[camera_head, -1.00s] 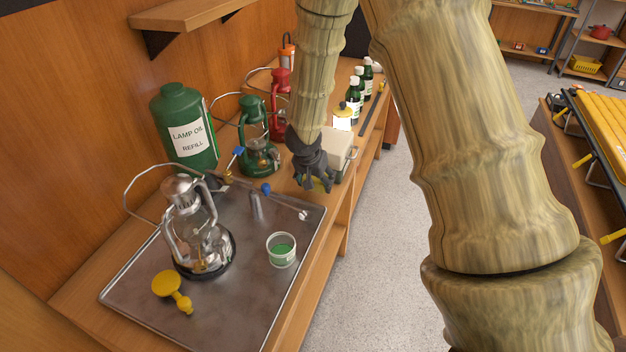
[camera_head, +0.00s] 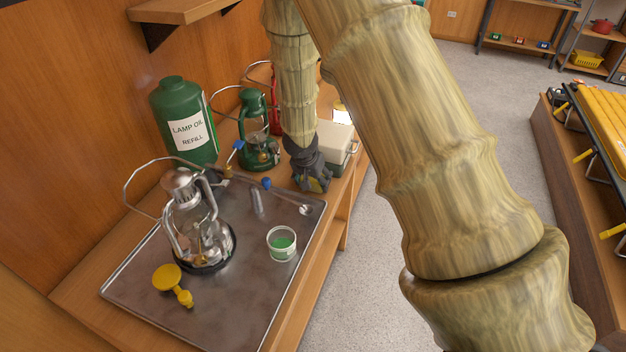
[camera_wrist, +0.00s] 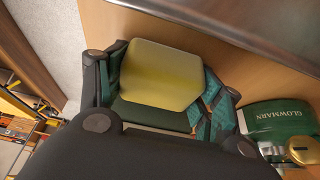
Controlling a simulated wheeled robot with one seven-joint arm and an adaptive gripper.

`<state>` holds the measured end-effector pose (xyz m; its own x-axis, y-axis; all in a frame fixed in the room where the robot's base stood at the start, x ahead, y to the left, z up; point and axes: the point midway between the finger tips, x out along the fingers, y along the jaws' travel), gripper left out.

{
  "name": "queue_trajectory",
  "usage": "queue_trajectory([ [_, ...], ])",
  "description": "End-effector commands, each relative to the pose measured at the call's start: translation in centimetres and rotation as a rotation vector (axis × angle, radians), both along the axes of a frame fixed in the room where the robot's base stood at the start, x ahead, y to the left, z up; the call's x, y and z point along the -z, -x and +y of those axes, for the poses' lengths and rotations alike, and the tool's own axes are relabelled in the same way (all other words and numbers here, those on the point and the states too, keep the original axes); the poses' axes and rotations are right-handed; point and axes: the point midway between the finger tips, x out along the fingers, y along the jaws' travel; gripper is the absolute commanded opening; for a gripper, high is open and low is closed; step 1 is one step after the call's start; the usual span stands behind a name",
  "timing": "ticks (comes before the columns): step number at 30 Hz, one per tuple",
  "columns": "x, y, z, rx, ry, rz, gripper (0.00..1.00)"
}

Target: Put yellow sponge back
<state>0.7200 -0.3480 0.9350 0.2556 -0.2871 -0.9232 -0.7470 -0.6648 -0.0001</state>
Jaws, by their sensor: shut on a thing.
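The yellow sponge (camera_wrist: 158,75) is between the fingers of my gripper in the wrist view, a yellow-olive block with rounded corners. My gripper (camera_wrist: 160,88) is shut on it. In the head view my gripper (camera_head: 318,183) is low over the wooden counter, just right of the metal tray and in front of the pale box. The sponge is mostly hidden by the fingers there. Whether the sponge touches the counter I cannot tell.
The metal tray (camera_head: 222,315) holds a silver lantern (camera_head: 200,235), a yellow funnel-like piece (camera_head: 168,279) and a small green-filled cup (camera_head: 282,243). A pale box (camera_head: 335,142), green lantern (camera_head: 258,140) and lamp oil container (camera_head: 184,122) stand behind. The floor at right is clear.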

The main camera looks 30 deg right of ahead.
Motion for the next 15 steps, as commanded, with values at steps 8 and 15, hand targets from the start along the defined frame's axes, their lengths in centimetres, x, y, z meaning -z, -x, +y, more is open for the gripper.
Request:
queue_trajectory([
  [8, 0.22, 0.0, 0.01, 0.0, 0.0, 0.0, 0.75],
  [15, 0.21, 0.01, 0.02, -0.001, 0.0, 0.0, 0.88],
])
